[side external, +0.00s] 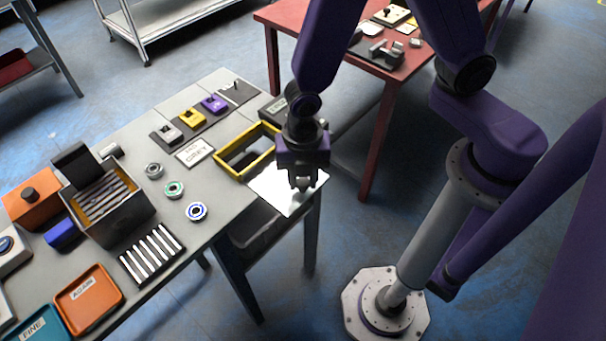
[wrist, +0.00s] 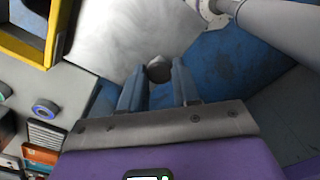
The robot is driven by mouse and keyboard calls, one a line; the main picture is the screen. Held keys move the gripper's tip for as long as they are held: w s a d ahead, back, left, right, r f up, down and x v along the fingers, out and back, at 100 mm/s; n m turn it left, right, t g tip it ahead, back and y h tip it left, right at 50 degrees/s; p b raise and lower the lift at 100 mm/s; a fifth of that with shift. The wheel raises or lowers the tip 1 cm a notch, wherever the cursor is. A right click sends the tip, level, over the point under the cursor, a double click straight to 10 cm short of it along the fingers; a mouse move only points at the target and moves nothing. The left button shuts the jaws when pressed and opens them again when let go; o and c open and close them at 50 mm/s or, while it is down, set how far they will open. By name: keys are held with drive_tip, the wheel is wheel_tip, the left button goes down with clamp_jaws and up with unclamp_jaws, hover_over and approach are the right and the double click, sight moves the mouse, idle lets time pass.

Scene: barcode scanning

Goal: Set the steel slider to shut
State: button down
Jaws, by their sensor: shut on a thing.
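The steel slider looks to be the bright flat plate (side external: 288,204) at the table's right end, beside the yellow frame; it also fills the upper middle of the wrist view (wrist: 125,35). A small round grey knob (wrist: 159,70) shows at the plate's near edge in the wrist view. My gripper (side external: 302,184) is low over the plate, with its fingers (wrist: 159,76) shut on this knob. In the side view, the gripper hides the knob and part of the plate. I cannot tell exactly how far the slider stands open.
The yellow frame (side external: 221,167) stands close left of my gripper. A card reading "GREY" (side external: 195,153), several rings and a dark bin (side external: 122,213) are further left on the grey table. A red table (side external: 281,23) stands behind. Open floor lies in front of the table's end.

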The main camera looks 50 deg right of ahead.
drive_tip(key=shift+w, duration=2.1)
drive_tip(key=c, duration=0.8)
unclamp_jaws()
drive_tip(key=shift+r, duration=0.1)
wheel_tip(320, 180, up, 17)
drive_tip(key=shift+r, duration=0.15)
